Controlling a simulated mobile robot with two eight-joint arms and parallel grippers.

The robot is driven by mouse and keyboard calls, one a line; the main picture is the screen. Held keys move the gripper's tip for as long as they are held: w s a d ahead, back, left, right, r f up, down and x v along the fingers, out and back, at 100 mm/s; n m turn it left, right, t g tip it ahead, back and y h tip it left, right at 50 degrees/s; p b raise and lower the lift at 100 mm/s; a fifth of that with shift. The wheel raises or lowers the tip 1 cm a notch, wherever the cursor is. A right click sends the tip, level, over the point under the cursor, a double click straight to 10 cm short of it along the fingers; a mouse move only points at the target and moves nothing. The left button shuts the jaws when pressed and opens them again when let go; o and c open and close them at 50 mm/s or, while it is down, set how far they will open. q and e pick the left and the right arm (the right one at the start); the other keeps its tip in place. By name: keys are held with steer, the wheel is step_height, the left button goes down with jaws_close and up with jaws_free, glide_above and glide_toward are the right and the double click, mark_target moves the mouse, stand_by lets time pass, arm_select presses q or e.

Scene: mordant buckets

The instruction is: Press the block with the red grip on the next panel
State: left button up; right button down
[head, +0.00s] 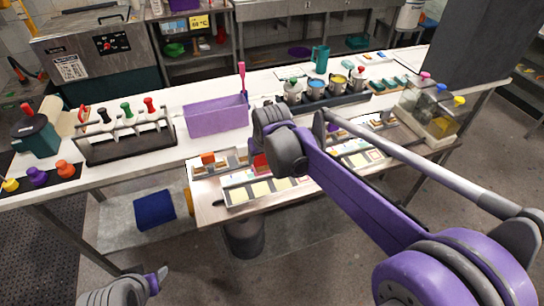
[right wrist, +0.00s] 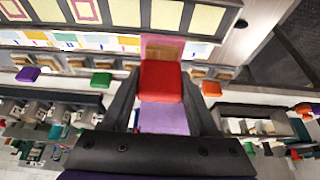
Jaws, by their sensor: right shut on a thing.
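The block with the red grip (right wrist: 161,82) sits between the fingers of my right gripper (right wrist: 163,105) in the right wrist view, and the fingers are shut on it. In the head view my right gripper (head: 290,122) is over the front of the table, and a bit of red (head: 261,162) shows just below it. The block's underside is hidden. A board with pale yellow panels (head: 259,190) lies below the gripper; yellow panels (right wrist: 165,14) also show at the top of the right wrist view. My left gripper (head: 154,280) is low at the left; its fingers are unclear.
A rack with black, green and red handled tools (head: 125,137) stands at the left. A purple bin (head: 217,116) stands beside it. Metal canisters (head: 314,90) stand behind my right gripper. Clear tanks (head: 430,115) with coloured knobs stand at the right.

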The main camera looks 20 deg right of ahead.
mark_target(261, 168)
steer(key=shift+a, duration=0.35)
arm_select(q)
steer(key=shift+w+a, duration=0.1)
arm_select(e)
steer(key=shift+f, duration=0.1)
steer(key=shift+d+f, duration=0.1)
steer(key=shift+f, duration=0.4)
step_height(261, 168, down, 4)
steer(key=shift+f+b, duration=0.2)
steer(key=shift+b, duration=0.75)
steer(key=shift+s+f+b, duration=0.15)
steer(key=shift+f+b, duration=0.15)
steer(key=shift+f, duration=0.4)
arm_select(q)
steer(key=shift+g, duration=0.3)
steer(key=s+f, duration=0.1)
steer(key=f, duration=0.1)
steer(key=s+f, duration=0.1)
steer(key=shift+s+f, duration=0.15)
steer(key=shift+f, duration=0.25)
steer(key=shift+f, duration=0.1)
steer(key=shift+f, duration=0.1)
arm_select(e)
steer(key=shift+f, duration=0.2)
